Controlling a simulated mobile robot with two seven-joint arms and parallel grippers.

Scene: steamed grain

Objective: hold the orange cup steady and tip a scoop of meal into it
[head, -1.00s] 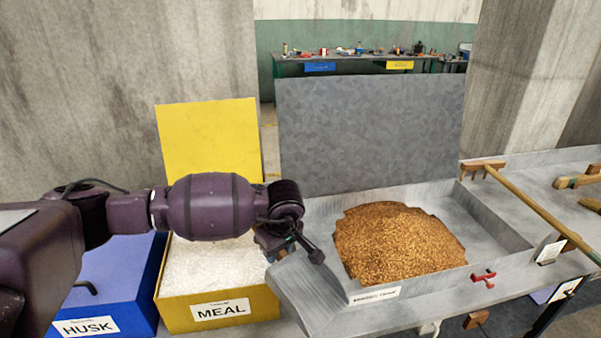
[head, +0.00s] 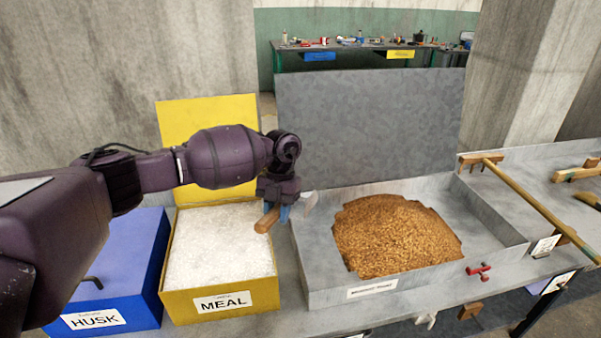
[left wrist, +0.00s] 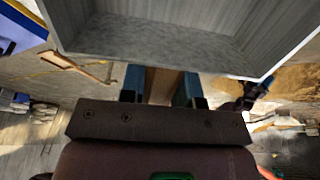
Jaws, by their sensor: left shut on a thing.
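My left gripper (head: 277,205) is shut on the wooden handle of a scoop (head: 310,203), above the right edge of the yellow MEAL box. The pale metal end of the scoop sticks out to the right of the fingers. In the left wrist view the handle (left wrist: 160,86) lies between the blue fingers, and the grey scoop pan fills the top; the part of the pan in view looks empty. The MEAL box (head: 219,303) is full of white meal (head: 215,247).
A grey tray (head: 490,262) with a heap of brown grain (head: 395,235) stands right of the MEAL box. A blue HUSK box (head: 130,255) is to its left. A wooden rake (head: 530,207) lies at right.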

